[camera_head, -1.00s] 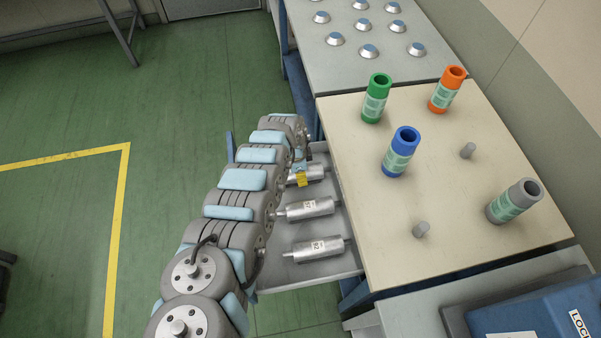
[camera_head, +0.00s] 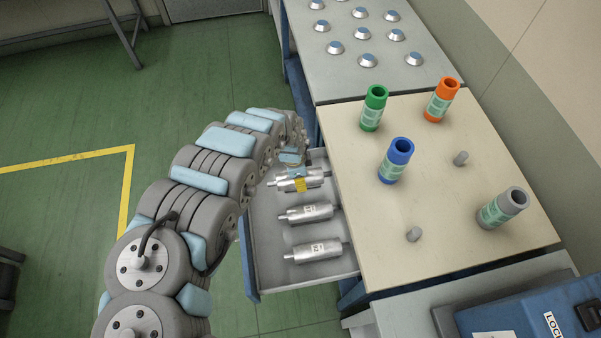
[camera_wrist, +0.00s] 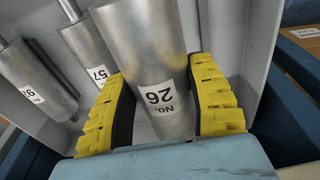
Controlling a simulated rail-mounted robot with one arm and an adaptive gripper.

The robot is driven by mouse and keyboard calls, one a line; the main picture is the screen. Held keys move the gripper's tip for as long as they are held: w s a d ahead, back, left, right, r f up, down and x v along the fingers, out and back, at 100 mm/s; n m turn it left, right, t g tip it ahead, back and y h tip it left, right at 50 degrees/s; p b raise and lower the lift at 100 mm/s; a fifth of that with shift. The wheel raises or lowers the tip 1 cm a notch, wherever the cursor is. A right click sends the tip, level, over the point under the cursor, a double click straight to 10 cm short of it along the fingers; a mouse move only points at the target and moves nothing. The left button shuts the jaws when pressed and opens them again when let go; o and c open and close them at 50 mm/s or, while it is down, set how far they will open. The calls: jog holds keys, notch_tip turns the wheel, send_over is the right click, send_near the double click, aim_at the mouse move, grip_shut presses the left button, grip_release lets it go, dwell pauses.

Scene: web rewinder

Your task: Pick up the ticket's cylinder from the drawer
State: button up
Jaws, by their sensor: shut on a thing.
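The drawer (camera_head: 258,268) is open and holds silver cylinders with thin end shafts. My gripper (camera_head: 301,184) has yellow fingers and is at the far cylinder. In the wrist view its fingers (camera_wrist: 160,82) are shut around the cylinder (camera_wrist: 140,35) labelled "No. 26". This cylinder also shows in the head view (camera_head: 316,178), partly covered by the gripper. I cannot tell whether it is clear of the drawer floor. A middle cylinder (camera_head: 310,213), labelled 57 in the wrist view (camera_wrist: 84,45), and a near cylinder (camera_head: 318,250) lie apart from the gripper.
The beige worktop (camera_head: 440,195) beside the drawer bears green (camera_head: 374,108), orange (camera_head: 441,100), blue (camera_head: 396,160) and grey (camera_head: 502,207) tubes and two short pegs. A blue box (camera_head: 525,312) stands at the near right. Green floor lies open at left.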

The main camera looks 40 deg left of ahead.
jog(key=s+d+r+p, duration=0.4)
jog(key=s+d+p, duration=0.1)
jog(key=s+p, duration=0.2)
jog(key=shift+s+d+r+p, duration=0.15)
jog(key=shift+s+r+p, duration=0.15)
jog(key=shift+s+r, duration=0.15)
